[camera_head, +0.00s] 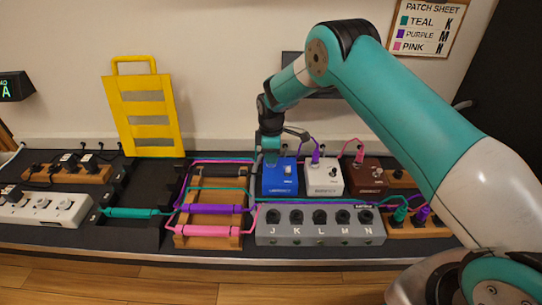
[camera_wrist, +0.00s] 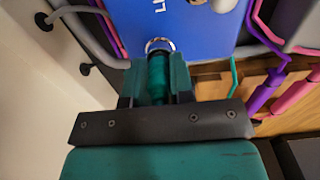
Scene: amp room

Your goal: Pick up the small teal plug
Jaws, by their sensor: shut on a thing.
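The small teal plug (camera_wrist: 157,78) is between the two fingers of my gripper (camera_wrist: 156,84), which is shut on it. In the wrist view its front end meets a silver ring (camera_wrist: 160,45) on the edge of the blue pedal (camera_wrist: 200,25); I cannot tell how deep it sits. In the head view my gripper (camera_head: 271,153) hangs down at the back edge of the blue pedal (camera_head: 280,178), and the plug cannot be made out apart from the fingers.
A white pedal (camera_head: 324,178) and a brown pedal (camera_head: 366,181) stand to the right, with purple and pink plugs. In front is a grey box (camera_head: 320,236) with sockets J to N. Cables cross a wooden rack (camera_head: 222,200). A yellow panel (camera_head: 143,110) stands back left.

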